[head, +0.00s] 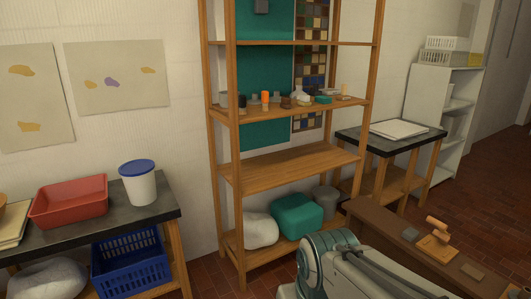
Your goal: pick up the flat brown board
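On the dark brown bench top (385,222) at the lower right lie a few small things. One is a flat orange-brown board (428,250) with an orange-brown block-like tool (438,229) on or right behind it; I cannot tell whether they touch. A smaller flat brown piece (473,270) lies nearer, to the right. I cannot tell which of these is the flat brown board. My grey-green arm shows at the bottom centre, in front of the bench, and hides part of it. My gripper's fingers are not visible.
A wooden shelf rack (290,165) stands in the middle, with small items on one shelf and a teal bin (297,215) at the bottom. A left table holds a red tray (70,201) and a white bucket (139,185). A small dark-topped table (424,142) stands behind the bench.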

